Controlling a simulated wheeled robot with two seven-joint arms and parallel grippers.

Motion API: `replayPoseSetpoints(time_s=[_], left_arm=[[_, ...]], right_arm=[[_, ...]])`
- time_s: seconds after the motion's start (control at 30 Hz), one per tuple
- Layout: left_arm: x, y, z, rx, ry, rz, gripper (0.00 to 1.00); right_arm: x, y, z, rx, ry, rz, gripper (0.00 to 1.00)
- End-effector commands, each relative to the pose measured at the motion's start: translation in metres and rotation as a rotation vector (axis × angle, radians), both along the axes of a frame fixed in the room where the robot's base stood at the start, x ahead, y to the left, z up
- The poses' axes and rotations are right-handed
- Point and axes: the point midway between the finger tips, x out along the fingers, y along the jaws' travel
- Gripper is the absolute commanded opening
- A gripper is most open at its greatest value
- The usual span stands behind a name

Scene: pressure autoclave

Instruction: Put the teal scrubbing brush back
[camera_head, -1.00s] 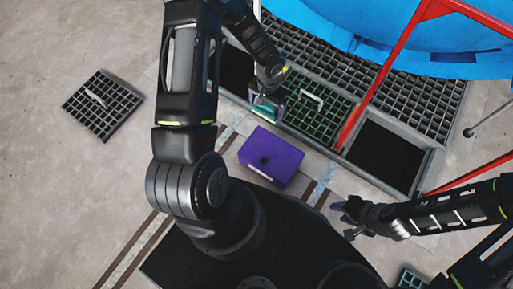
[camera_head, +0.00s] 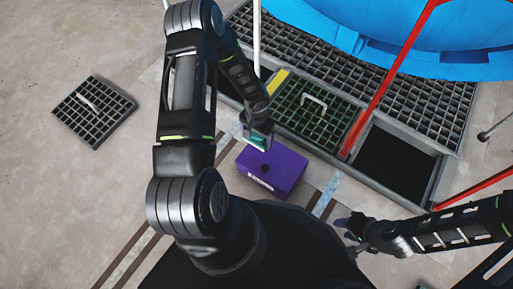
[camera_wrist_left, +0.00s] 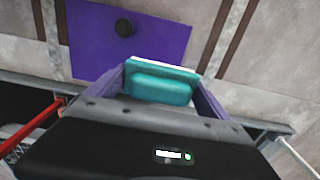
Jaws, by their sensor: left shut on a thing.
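The teal scrubbing brush (camera_head: 257,140) is held in my left gripper (camera_head: 257,135), close beside the far edge of a purple box (camera_head: 272,172). In the left wrist view the brush (camera_wrist_left: 160,88) sits between the two purple fingers of my left gripper (camera_wrist_left: 158,92), its teal back towards the camera and a white strip along its far edge. The purple box (camera_wrist_left: 150,40) with a round black knob lies beyond the brush. My right gripper (camera_head: 352,228) is empty at the lower right, its fingers apart.
A green grate with a handle (camera_head: 313,105) lies in the floor frame beside a dark open pit (camera_head: 393,162). A loose grate (camera_head: 93,110) lies on the floor at left. Red bars (camera_head: 390,75) and a large blue vessel (camera_head: 400,35) stand at upper right.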

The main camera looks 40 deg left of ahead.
Motion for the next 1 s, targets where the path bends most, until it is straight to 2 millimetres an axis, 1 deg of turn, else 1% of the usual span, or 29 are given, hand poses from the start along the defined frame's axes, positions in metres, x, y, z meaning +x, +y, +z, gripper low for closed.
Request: replayPoseSetpoints(time_s=[0.03,0.1,0.17,0.23,0.53,0.57,0.8,1.0], left_arm=[[0.0,0.0,-0.015,-0.001,0.001,0.001,0.46],[-0.001,0.0,-0.026,-0.001,0.001,0.002,0.46],[0.0,0.0,-0.033,-0.001,0.0,0.001,0.46],[0.0,0.0,-0.036,0.0,-0.001,0.002,0.46],[0.0,0.0,-0.036,0.0,0.0,0.001,0.46],[0.0,0.0,-0.039,0.0,0.0,0.001,0.46],[0.0,0.0,-0.071,-0.001,0.001,0.001,0.46],[0.0,0.0,-0.072,0.0,-0.001,0.001,0.46]], right_arm=[[0.001,0.0,-0.009,0.0,-0.002,-0.002,0.36],[0.002,0.0,-0.013,-0.001,-0.004,-0.003,0.36],[0.002,0.0,-0.015,-0.001,-0.006,-0.003,0.36],[0.003,0.0,-0.016,-0.001,-0.007,-0.004,0.36],[0.003,0.0,-0.016,-0.001,-0.007,-0.004,0.36],[0.003,0.0,-0.017,-0.001,-0.008,-0.004,0.36],[0.005,0.001,-0.032,-0.002,-0.013,-0.007,0.36],[0.005,0.001,-0.031,-0.003,-0.014,-0.007,0.36]])
